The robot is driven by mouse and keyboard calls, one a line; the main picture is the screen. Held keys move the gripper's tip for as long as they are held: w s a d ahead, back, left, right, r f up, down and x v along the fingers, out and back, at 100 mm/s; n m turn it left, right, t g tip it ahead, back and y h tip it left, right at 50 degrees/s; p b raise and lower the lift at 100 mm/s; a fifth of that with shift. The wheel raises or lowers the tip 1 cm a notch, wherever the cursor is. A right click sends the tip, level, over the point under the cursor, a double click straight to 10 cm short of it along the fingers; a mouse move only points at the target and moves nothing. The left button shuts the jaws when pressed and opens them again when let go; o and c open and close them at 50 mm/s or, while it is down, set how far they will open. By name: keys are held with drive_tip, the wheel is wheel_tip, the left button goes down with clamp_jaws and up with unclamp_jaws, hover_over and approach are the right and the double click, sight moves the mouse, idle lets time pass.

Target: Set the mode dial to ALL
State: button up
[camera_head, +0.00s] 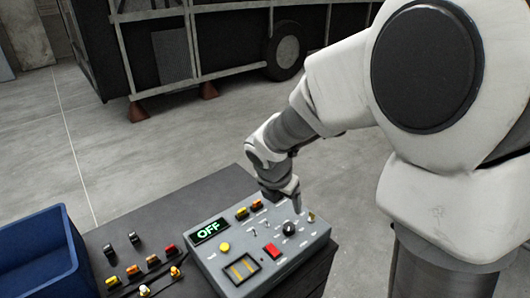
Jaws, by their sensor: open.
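The grey control box (205,258) sits on a dark bench top in the lower middle of the head view. Its small display (209,230) reads OFF in green. A round black knob (289,229) with a pale mark on top, apparently the mode dial, stands on the right part of the panel. The lettering around it is too small to read. My gripper (284,203) points down over the back right of the box, just behind and above the knob. It is open, holds nothing visible, and appears apart from the knob. Its fingertips are partly hard to make out.
Several loose coloured parts lie on the bench (130,226) left of the box. A blue bin (67,238) stands at far left.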

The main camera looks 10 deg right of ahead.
sight(289, 226)
drive_tip(key=shift+n, duration=0.5)
drive_tip(key=b+x, duration=0.1)
drive_tip(key=x, duration=0.5)
drive_tip(key=b+x, duration=0.1)
drive_tip(key=x, duration=0.5)
drive_tip(key=b+x, duration=0.1)
drive_tip(key=x, duration=0.5)
drive_tip(key=shift+w+a, duration=0.15)
drive_tip(key=shift+a, duration=0.15)
clamp_jaws()
